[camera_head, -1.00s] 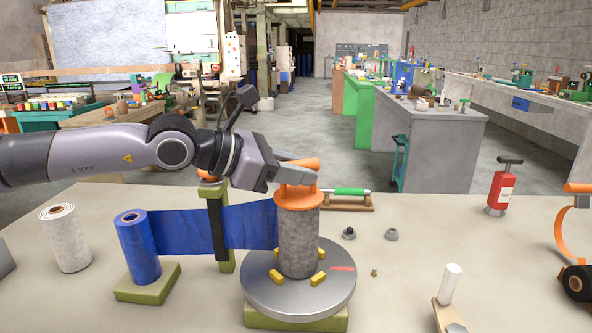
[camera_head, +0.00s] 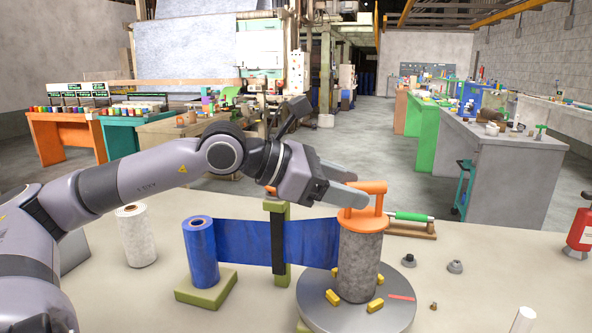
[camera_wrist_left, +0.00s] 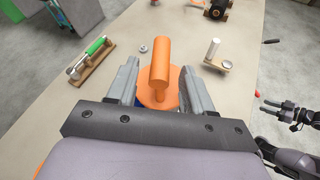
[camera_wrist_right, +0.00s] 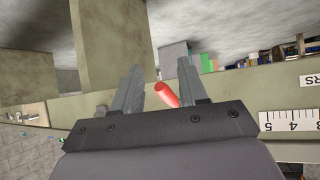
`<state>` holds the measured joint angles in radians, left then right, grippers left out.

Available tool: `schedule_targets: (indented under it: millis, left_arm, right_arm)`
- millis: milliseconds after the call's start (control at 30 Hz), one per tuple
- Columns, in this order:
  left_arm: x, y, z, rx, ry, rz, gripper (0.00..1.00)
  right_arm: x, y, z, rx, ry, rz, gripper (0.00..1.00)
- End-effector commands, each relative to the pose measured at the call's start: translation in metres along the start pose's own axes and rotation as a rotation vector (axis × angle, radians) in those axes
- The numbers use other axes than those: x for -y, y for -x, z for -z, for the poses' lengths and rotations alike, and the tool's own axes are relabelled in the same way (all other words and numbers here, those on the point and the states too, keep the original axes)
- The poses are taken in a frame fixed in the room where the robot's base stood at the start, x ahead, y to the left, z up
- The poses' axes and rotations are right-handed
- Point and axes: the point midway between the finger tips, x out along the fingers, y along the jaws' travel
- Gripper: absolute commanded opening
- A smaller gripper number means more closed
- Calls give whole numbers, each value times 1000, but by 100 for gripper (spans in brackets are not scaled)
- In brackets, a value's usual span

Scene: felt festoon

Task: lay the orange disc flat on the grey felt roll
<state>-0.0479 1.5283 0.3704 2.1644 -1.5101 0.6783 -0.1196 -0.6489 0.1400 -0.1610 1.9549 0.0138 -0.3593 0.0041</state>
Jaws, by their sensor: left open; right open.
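My right gripper (camera_wrist_right: 160,68) is open, away from the roll and outside the head view.
The felt roll stands on a grey turntable (camera_head: 333,316) with yellow blocks. A blue band (camera_head: 240,240) runs to it from a blue roll (camera_head: 201,255). A white roll (camera_head: 137,237) stands at left; a green-handled roller (camera_head: 411,217) lies behind. A red object (camera_wrist_right: 168,95) shows beyond my right fingers.

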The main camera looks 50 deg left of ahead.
Motion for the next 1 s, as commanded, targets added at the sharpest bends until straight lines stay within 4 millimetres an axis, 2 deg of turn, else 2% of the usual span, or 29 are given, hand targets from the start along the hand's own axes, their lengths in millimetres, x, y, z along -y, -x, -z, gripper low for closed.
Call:
schedule_targets:
  millis: [300, 700, 1000]
  left_arm:
    - [0, 28, 1, 8, 0, -1, 51]
    - [-1, 77, 1, 3, -1, -2, 51]
    - [0, 87, 0, 1, -2, -1, 51]
  right_arm:
    - [1, -5, -6, 1, -6, 3, 43]
    - [5, -14, -13, 5, -11, 15, 43]
    - [5, -14, -9, -1, -10, 17, 43]
